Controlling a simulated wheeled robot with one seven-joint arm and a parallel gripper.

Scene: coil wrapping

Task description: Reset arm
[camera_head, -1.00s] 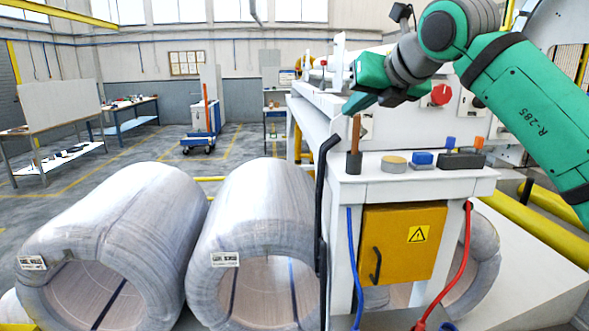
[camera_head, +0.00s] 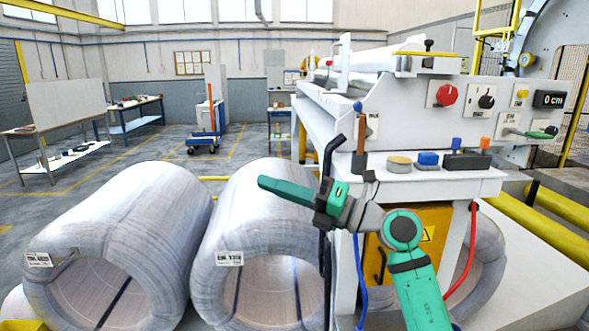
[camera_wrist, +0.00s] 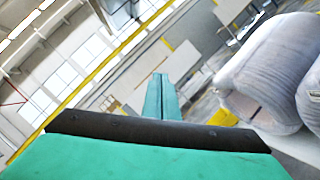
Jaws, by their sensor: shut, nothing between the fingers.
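My green gripper (camera_head: 262,182) is in front of the right-hand wrapped coil in the head view, at the left end of my arm. Its fingers are shut together, with nothing between them, and point left. In the wrist view the closed fingers (camera_wrist: 160,98) point away into the hall, tilted against the background. My arm comes up from the lower right in front of the machine's cabinet and covers part of its yellow door (camera_head: 437,222).
Two large wrapped coils (camera_head: 125,225) (camera_head: 262,262) lie at left and centre. The white machine table (camera_head: 440,180) carries a wooden-handled tool (camera_head: 360,140), a tape roll (camera_head: 399,164) and a blue item (camera_head: 428,158). Workbenches (camera_head: 60,155) and open floor lie behind.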

